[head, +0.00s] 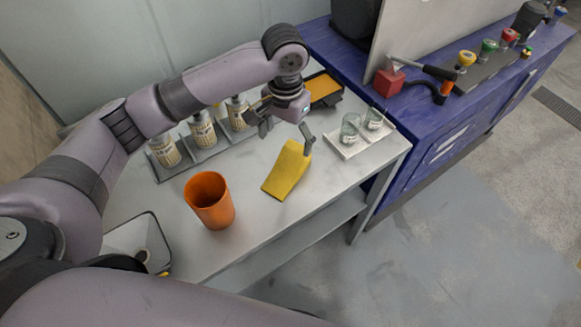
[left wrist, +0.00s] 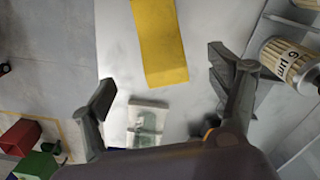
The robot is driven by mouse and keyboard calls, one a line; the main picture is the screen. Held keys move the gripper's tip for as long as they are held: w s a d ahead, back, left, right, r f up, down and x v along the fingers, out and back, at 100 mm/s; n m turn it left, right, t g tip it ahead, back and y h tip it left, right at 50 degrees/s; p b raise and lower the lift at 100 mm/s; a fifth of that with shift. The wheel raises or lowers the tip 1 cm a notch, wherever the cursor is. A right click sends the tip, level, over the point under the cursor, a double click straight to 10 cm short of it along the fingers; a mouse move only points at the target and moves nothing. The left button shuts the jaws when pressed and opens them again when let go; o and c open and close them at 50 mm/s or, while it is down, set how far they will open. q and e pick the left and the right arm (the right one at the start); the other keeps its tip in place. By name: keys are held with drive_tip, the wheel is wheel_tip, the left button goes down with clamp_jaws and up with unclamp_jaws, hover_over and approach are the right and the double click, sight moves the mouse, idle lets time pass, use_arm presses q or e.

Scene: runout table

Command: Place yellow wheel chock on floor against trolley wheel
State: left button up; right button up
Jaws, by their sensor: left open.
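The yellow wheel chock (head: 288,171) lies on the light grey table (head: 255,222), near the middle, with its narrow end toward the front. My left gripper (head: 286,134) is above the chock's far end, fingers spread and nothing between them. In the left wrist view the chock (left wrist: 160,42) lies beyond the open fingers of the left gripper (left wrist: 160,82). The fingers appear apart from it. No trolley wheel can be made out in either view. My right gripper is not in view.
An orange cup (head: 210,203) stands left of the chock. Labelled bottles (head: 203,131) stand in a rack behind. A white tray (head: 362,142) with glass beakers is at the right end. A blue bench (head: 425,155) adjoins. Grey floor (head: 430,250) is clear at the front right.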

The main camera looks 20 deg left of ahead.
use_arm(q)
hover_over(286, 166)
wheel_tip(286, 166, down, 5)
drive_tip(key=shift+f+p, duration=0.2)
drive_tip(key=shift+p, duration=0.25)
wheel_tip(286, 166, down, 3)
drive_tip(key=shift+d+r+p, duration=0.1)
drive_tip(key=shift+p, duration=0.25)
wheel_tip(286, 166, down, 4)
drive_tip(key=shift+r+p, duration=0.2)
drive_tip(key=shift+p, duration=0.35)
drive_tip(key=shift+f, duration=0.5)
drive_tip(key=c, duration=1.5)
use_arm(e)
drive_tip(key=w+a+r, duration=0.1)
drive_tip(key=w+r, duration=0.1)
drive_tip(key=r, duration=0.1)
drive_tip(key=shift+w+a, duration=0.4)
use_arm(q)
drive_tip(key=shift+r, duration=0.15)
